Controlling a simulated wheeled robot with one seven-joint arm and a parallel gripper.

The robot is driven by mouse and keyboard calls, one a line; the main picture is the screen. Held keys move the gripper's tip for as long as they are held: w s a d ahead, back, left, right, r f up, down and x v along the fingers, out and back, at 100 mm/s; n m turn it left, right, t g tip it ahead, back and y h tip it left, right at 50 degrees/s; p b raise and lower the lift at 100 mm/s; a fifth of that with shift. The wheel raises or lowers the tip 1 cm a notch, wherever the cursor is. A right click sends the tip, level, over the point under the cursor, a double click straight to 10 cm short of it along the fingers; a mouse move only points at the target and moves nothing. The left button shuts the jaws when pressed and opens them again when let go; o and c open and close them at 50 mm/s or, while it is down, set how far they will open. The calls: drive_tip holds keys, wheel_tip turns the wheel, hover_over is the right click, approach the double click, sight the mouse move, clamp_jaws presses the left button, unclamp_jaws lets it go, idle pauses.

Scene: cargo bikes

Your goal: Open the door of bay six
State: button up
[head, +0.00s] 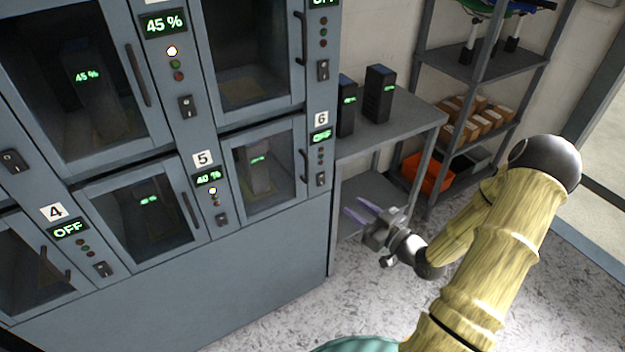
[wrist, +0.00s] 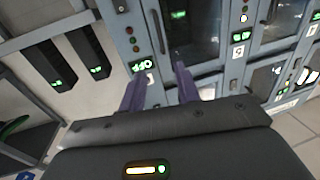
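The door of bay six (head: 270,190) is a grey-framed window in the lower right of the locker, and looks shut. Its dark upright handle (head: 303,166) is on the door's right side. Beside it are the label 6 (head: 321,118), a display reading OFF (head: 321,137) and a switch (head: 320,180). A battery with a green readout (head: 257,168) shows behind the window. My gripper (head: 353,212) is right of the locker, apart from the handle, with its purple fingers spread and empty. In the wrist view, the bay six handle (wrist: 159,33) shows beyond the fingers (wrist: 158,78).
A grey table (head: 400,128) with two black batteries (head: 379,94) stands right of the locker. Behind it, a shelf rack (head: 505,65) holds an orange bin (head: 428,173) and small boxes. Speckled floor (head: 290,320) lies clear before the locker.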

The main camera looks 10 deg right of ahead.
drive_tip(key=p+x, duration=0.1)
drive_tip(key=x, duration=1.6)
drive_tip(key=shift+w+p, duration=0.2)
drive_tip(key=shift+p, duration=0.1)
drive_tip(key=shift+a, duration=0.1)
clamp_jaws()
